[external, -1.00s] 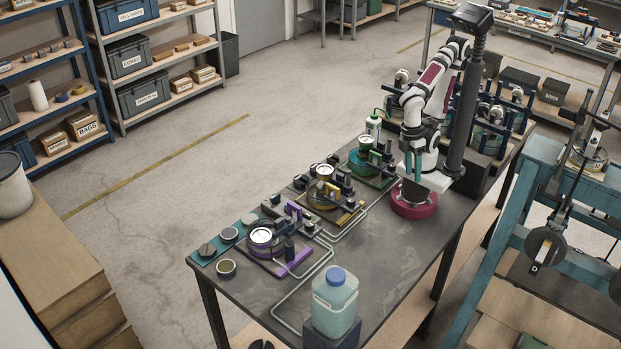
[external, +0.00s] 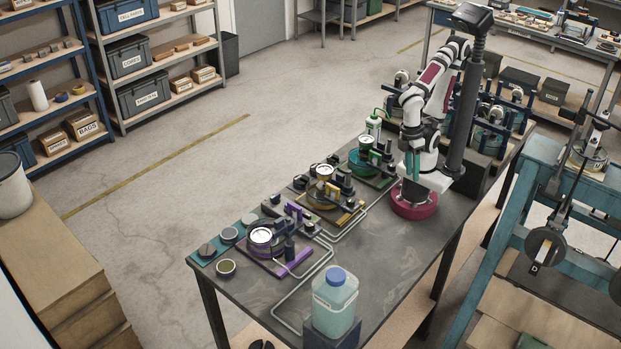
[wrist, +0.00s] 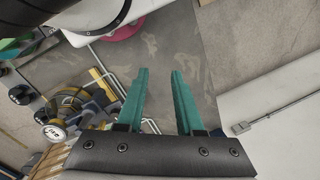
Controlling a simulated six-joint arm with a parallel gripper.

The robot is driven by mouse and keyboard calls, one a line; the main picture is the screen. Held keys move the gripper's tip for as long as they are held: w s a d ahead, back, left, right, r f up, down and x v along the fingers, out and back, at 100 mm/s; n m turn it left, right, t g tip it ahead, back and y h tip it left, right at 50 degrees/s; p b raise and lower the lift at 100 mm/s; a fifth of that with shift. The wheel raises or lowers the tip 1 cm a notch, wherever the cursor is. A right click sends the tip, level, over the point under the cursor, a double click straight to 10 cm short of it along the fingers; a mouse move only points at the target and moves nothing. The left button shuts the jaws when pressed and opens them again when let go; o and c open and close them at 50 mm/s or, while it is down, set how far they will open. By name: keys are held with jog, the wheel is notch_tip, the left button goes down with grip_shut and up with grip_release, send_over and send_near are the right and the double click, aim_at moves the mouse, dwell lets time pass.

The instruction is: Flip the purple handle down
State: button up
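The purple station (external: 275,255) stands near the left end of the dark workbench, with a round white-faced gauge (external: 261,236) and a purple base. A purple bar (external: 293,211) shows at its back; it may be the purple handle, but the view is too small to tell its angle. My gripper (wrist: 160,72) points down over the bench, well to the right of the purple station. Its two teal fingers are apart with nothing between them. In the external view the fingers are small, near the red round base.
A blue-capped bottle (external: 335,302) stands at the bench's front corner. Grey pipes run along the bench. Bare bench top (external: 385,235) lies front right.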

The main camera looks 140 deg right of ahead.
jog(key=w+d+r+m, duration=0.1)
jog(key=w+r, duration=0.1)
jog(key=w, duration=0.2)
jog(key=w+d+r+m, duration=0.2)
jog(key=w, duration=0.3)
jog(key=w+d+r+m, duration=0.1)
jog(key=w+r+m, duration=0.1)
jog(key=w, duration=0.2)
jog(key=shift+w+d+r+h, duration=0.2)
jog(key=shift+w+r+h, duration=0.1)
jog(key=shift+h, duration=0.1)
grip_shut()
jog(key=w+d+r+m+h, duration=0.1)
jog(key=w+d+m, duration=0.6)
jog(key=w, duration=0.8)
jog(key=d, duration=0.3)
jog(key=shift+w+r, duration=0.15)
jog(key=shift+w, duration=0.25)
